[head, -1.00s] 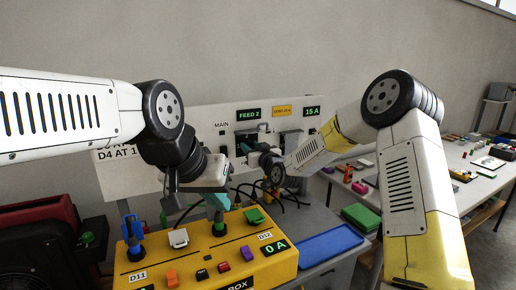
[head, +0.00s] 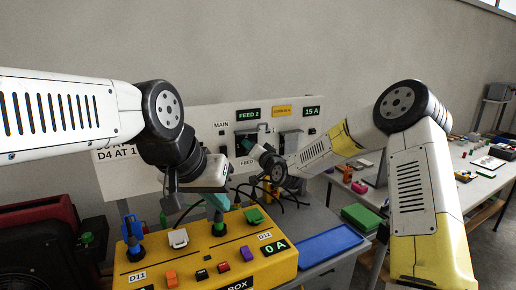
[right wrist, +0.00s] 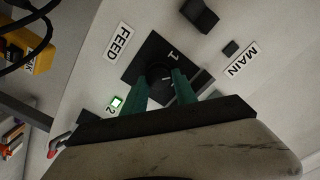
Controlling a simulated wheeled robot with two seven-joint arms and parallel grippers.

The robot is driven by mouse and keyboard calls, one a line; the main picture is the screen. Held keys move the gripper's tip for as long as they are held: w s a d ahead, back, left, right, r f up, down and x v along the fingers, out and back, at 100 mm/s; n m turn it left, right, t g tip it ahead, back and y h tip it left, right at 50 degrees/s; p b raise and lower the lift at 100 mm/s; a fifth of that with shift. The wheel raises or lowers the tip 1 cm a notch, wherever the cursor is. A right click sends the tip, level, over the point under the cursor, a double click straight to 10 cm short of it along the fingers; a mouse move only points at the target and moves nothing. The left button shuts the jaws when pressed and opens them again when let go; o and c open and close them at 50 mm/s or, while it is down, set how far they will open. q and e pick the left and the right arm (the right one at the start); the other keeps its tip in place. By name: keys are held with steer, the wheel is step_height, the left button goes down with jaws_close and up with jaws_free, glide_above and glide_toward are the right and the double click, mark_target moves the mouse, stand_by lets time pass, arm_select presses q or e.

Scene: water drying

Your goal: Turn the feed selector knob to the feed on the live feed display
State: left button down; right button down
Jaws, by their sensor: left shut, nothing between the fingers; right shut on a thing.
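The live feed display (head: 248,114) on the white wall panel (head: 205,120) reads FEED 2. The feed selector knob (right wrist: 158,84) is dark and sits on a black square plate beside the FEED label (right wrist: 117,42). A "1" is on the plate, and a "2" stands beside a lit green lamp (right wrist: 116,102). My right gripper (right wrist: 160,90) is shut on the knob, with a green finger on each side. The fingers partly cover the knob, and I cannot read its pointer surely. My left gripper (head: 217,203) is shut and empty above the yellow box, close to a green plug (head: 220,226).
The yellow box (head: 200,255) carries plugs, switches and a 0 A display (head: 275,247). A blue tray (head: 325,243) lies to its right. Black cables hang below the panel. A side table (head: 480,190) with small parts stands at the right.

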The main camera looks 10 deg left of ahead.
steer(key=shift+d+f+m, duration=0.1)
steer(key=shift+f+m, duration=0.05)
steer(key=shift+m, duration=2.35)
steer(key=shift+f+m, duration=0.1)
steer(key=shift+m, duration=2.4)
steer(key=c, duration=1)
jaws_free()
steer(key=v, duration=0.7)
steer(key=shift+s+d, duration=0.2)
steer(key=shift+s, duration=0.15)
